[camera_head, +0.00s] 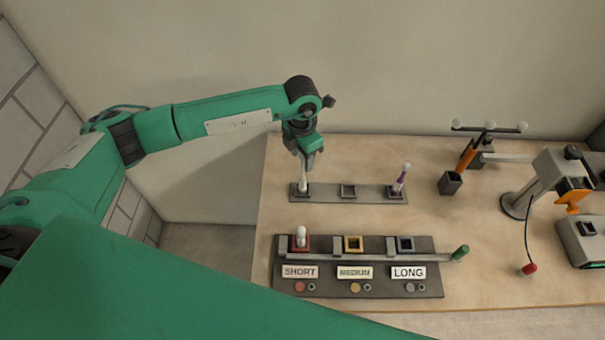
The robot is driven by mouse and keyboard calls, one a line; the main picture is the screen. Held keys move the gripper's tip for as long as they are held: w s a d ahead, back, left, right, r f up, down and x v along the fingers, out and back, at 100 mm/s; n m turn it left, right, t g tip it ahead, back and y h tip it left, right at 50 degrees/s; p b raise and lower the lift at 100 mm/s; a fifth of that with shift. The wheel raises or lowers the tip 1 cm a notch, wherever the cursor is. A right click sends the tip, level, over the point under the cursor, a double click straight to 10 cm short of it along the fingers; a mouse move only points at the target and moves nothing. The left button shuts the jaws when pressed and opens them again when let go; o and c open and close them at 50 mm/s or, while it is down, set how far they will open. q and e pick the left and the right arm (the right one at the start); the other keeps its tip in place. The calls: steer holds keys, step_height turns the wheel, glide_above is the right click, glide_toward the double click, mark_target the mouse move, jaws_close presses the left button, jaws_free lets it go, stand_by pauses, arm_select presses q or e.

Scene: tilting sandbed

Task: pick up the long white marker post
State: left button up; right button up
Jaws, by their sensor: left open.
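A white post (304,183) stands upright in the left socket of the back rack (372,200). My left gripper (304,158) points down right over this post, with its open fingers at the post's top. The fingers hide the upper end, and I cannot tell whether they touch it. A second white post (301,236) with a rounded top stands in the red socket above the SHORT label (300,272) on the front panel. My right gripper is not in view.
The MEDIUM socket (353,243) and LONG socket (405,244) are empty. A rail with a green-ended handle (461,253) crosses the panel. Stands (516,205) occupy the right.

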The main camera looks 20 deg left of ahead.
arm_select(q)
jaws_close()
stand_by(0.3)
